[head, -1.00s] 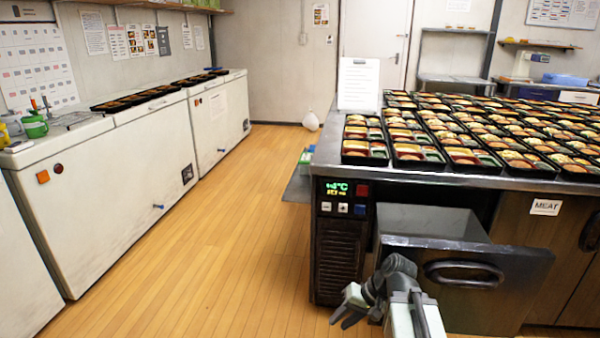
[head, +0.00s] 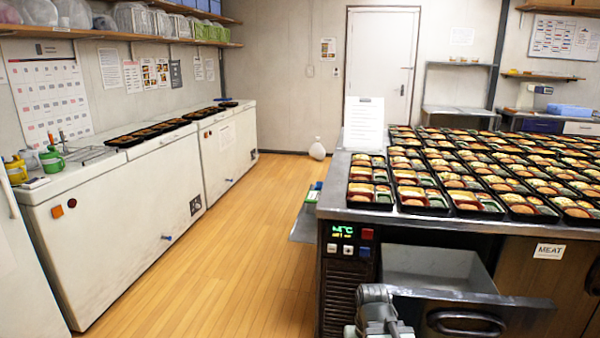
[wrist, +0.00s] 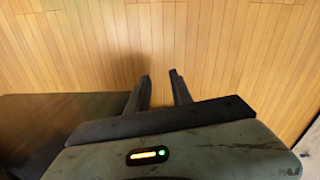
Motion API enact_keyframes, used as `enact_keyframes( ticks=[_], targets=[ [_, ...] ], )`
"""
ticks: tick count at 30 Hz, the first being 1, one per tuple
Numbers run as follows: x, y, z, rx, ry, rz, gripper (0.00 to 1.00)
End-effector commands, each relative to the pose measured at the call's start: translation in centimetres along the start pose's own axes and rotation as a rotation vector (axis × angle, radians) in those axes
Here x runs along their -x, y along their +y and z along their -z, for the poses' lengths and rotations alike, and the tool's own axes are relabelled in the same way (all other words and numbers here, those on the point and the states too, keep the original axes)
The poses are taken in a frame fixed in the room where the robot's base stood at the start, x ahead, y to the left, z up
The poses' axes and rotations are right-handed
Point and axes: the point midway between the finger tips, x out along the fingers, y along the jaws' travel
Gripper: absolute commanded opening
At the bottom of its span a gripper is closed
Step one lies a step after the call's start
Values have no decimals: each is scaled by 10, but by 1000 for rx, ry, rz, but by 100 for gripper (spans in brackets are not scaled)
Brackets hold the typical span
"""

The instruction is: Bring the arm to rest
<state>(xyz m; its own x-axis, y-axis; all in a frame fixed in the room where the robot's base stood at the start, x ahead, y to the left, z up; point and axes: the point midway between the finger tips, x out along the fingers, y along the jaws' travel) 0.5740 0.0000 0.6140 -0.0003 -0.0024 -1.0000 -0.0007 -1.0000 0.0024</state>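My gripper shows in the wrist view (wrist: 160,76), pointing at the wooden floor. Its two dark fingers are apart with nothing between them. In the head view only part of my arm shows at the bottom edge, in front of the open drawer (head: 432,268) of the steel counter; the fingers are out of that picture. A dark flat surface lies left of the fingers in the wrist view; I cannot tell what it is.
The counter (head: 335,190) on the right carries rows of filled bento trays (head: 425,198). White chest freezers (head: 120,240) with dark trays on top stand along the left wall. The wooden floor (head: 225,260) between them is clear. A white bag (head: 317,151) lies near the back wall.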

Motion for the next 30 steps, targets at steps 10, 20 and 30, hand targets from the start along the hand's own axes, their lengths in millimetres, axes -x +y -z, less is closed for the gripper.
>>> enact_keyframes(
  ticks=[10,20,30],
  targets=[
    [172,0,0,2,0,2,27],
    [251,-1,0,3,0,2,27],
    [247,0,0,3,0,2,27]
  ],
)
